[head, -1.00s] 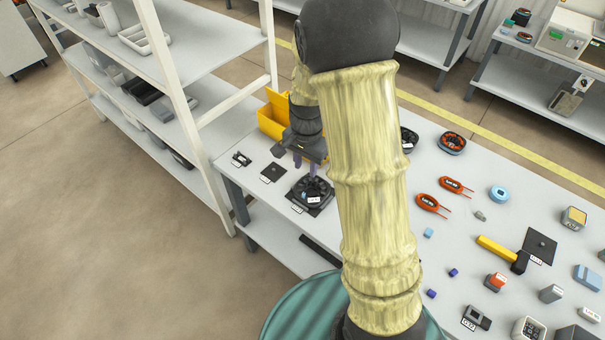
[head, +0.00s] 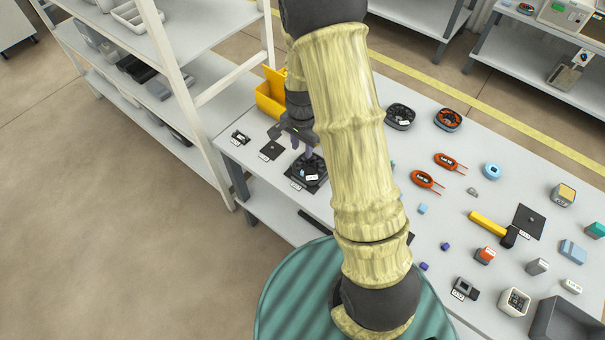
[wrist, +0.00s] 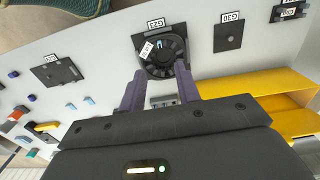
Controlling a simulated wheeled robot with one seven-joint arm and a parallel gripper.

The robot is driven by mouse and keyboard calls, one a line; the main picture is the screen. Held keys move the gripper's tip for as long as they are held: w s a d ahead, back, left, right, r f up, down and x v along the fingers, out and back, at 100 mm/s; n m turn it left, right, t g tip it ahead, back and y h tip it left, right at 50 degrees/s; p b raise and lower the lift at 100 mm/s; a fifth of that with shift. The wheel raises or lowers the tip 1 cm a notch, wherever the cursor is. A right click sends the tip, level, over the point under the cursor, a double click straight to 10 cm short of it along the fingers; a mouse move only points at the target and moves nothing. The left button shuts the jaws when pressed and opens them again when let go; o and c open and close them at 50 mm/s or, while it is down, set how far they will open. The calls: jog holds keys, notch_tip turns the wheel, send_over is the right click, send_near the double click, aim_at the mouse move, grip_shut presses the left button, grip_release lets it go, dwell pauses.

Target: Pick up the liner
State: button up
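No part is plainly marked as the liner, and I cannot tell which small piece it is. A dark round stator-like part (head: 310,172) lies on a black plate at the table's left end. It also shows in the wrist view (wrist: 160,60), with a white tag and a small blue spot on it. My gripper (head: 302,150) is above or at this part, fingers pointing down. In the wrist view its two purple fingers (wrist: 160,73) are apart, with the dark part beyond the tips. I see nothing clearly held. Contact cannot be told.
Black plates (head: 271,150) lie left of the stator, near a yellow bin (head: 268,100). Orange coils (head: 425,180), a light blue block (head: 422,209) and a yellow-handled hammer (head: 488,223) lie to the right. A white shelf post (head: 185,100) stands left of the table.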

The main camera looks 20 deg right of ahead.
send_over(302, 172)
jog(key=f, duration=0.6)
jog(key=shift+w+f+p, duration=0.25)
jog(key=shift+p, duration=0.05)
jog(key=shift+f, duration=0.1)
notch_tip(302, 172, down, 5)
jog(key=shift+s+d+r+p, duration=0.1)
jog(key=shift+p, duration=0.6)
jog(key=shift+s, duration=0.1)
grip_shut()
